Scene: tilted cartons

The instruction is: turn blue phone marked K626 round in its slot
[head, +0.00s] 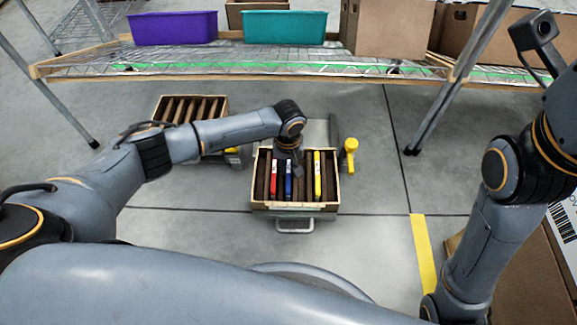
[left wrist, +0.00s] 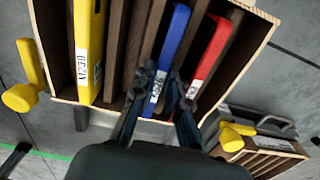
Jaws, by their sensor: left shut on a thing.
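The blue phone (head: 288,184) stands in a slot of a wooden crate (head: 296,207) with dark dividers. It also shows in the left wrist view (left wrist: 174,38), with a white label partly hidden by a finger, so I cannot read all of it. My left gripper (head: 289,166) is over the crate. In the left wrist view its fingers (left wrist: 162,75) are shut on the blue phone near its labelled end. My right arm rises at the right of the head view, and its gripper is out of view.
A red phone (head: 274,181) stands in the same crate beside the blue one. A yellow phone (head: 318,175) stands on the other side, with empty slots between. Another slotted crate (head: 190,108) is behind left. A wire shelf holds purple (head: 173,28) and teal (head: 284,27) bins.

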